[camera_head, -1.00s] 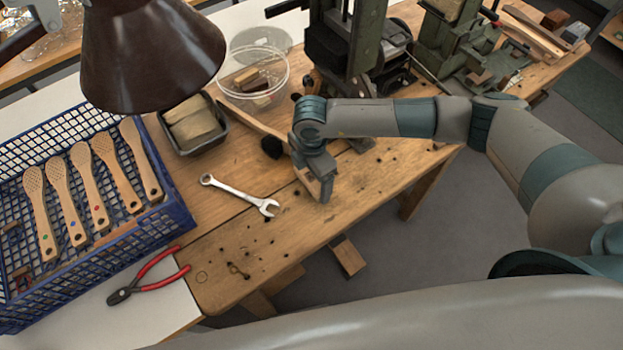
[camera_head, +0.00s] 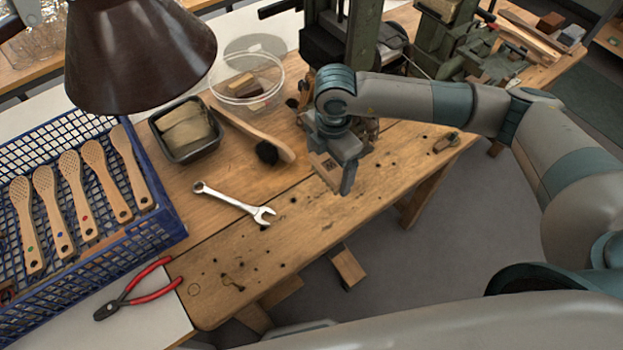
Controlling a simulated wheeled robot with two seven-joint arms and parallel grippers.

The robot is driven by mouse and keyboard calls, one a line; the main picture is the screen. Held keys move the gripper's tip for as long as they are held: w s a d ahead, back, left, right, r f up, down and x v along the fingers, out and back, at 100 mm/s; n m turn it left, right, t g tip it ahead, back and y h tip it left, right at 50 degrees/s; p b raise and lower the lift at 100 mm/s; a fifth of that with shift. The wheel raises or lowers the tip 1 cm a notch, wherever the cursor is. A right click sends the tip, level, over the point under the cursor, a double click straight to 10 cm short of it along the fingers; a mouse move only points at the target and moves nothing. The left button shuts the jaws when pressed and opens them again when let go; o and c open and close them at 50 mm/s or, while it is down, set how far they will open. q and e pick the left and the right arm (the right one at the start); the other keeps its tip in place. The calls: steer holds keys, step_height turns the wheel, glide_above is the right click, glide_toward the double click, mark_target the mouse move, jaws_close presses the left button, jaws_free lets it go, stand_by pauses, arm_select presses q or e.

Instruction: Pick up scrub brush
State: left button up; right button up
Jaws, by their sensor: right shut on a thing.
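My right gripper (camera_head: 337,180) hangs over the wooden bench's front part, pointing down, shut on a small wooden block (camera_head: 326,166) with dark marks on its face. The fingers partly hide the block, and I cannot tell whether it is the scrub brush or whether it touches the bench. A long-handled wooden brush (camera_head: 245,130) with a black bristle tuft (camera_head: 267,152) lies on the bench left of the gripper, apart from it. My left gripper is not in view.
A wrench (camera_head: 235,204) and red-handled pliers (camera_head: 137,289) lie at the front left. A dark tray (camera_head: 160,143), clear bowl (camera_head: 247,101) and green machine (camera_head: 360,25) stand behind. A brown lamp shade (camera_head: 140,55) hangs upper left.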

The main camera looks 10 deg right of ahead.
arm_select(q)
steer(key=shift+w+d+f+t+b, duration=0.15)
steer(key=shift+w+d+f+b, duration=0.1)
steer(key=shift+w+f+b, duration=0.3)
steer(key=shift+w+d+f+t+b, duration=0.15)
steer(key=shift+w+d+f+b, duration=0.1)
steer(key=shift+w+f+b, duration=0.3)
arm_select(e)
steer(key=s+d+r, duration=0.1)
steer(key=d+r, duration=0.3)
steer(key=d, duration=0.2)
steer(key=shift+d, duration=0.35)
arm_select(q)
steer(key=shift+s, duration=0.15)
arm_select(e)
steer(key=shift+s, duration=0.1)
